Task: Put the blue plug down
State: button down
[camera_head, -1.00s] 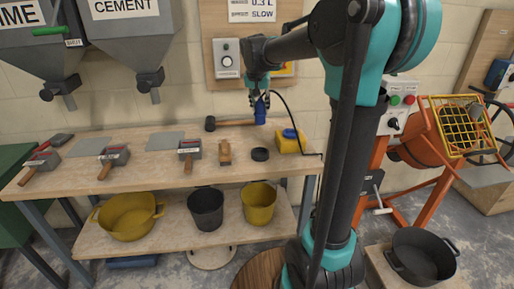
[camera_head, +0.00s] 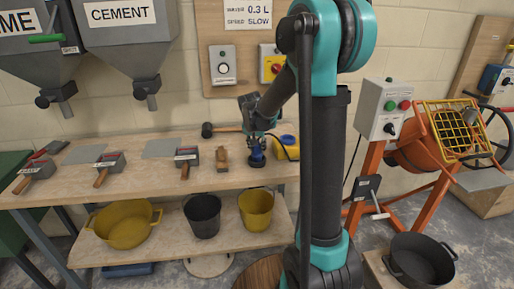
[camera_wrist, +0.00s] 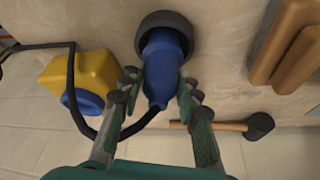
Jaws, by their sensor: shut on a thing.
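The blue plug (camera_head: 257,156) is in my gripper (camera_head: 256,142) above the right part of the workbench. In the wrist view the jaws of my gripper (camera_wrist: 160,86) are shut on the blue plug (camera_wrist: 163,62), one finger on each side. The plug's far end is at the mouth of a dark round holder (camera_wrist: 166,24) on the bench. I cannot tell how deep it sits inside. A black cable (camera_wrist: 75,90) runs from the plug towards a yellow box with a blue socket (camera_wrist: 80,76), which also shows in the head view (camera_head: 290,146).
A dark-headed hammer (camera_wrist: 258,126) and a wooden-backed tool (camera_wrist: 288,45) lie near the plug. Several scoops and flat plates lie on the bench (camera_head: 120,191) to the left. Tubs stand on the lower shelf. An orange mixer (camera_head: 420,155) is at the right.

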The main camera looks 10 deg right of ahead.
jog(key=shift+f, duration=0.15)
jog(key=c, duration=1.1)
grip_release()
jog(key=v, duration=1.2)
jog(key=s+d+f+n, duration=0.1)
jog(key=s+d+f, duration=0.1)
jog(key=s+f, duration=0.3)
jog(key=s+d+f+n+y, duration=0.1)
jog(key=s+f, duration=0.5)
jog(key=s, duration=0.6)
jog(key=s+d+f+n, duration=0.2)
jog(key=s+f, duration=0.3)
jog(key=s, duration=0.4)
jog(key=shift+s+d+f+n+y, duration=0.2)
jog(key=shift+d+f+n+y, duration=0.1)
jog(key=shift+f, duration=0.05)
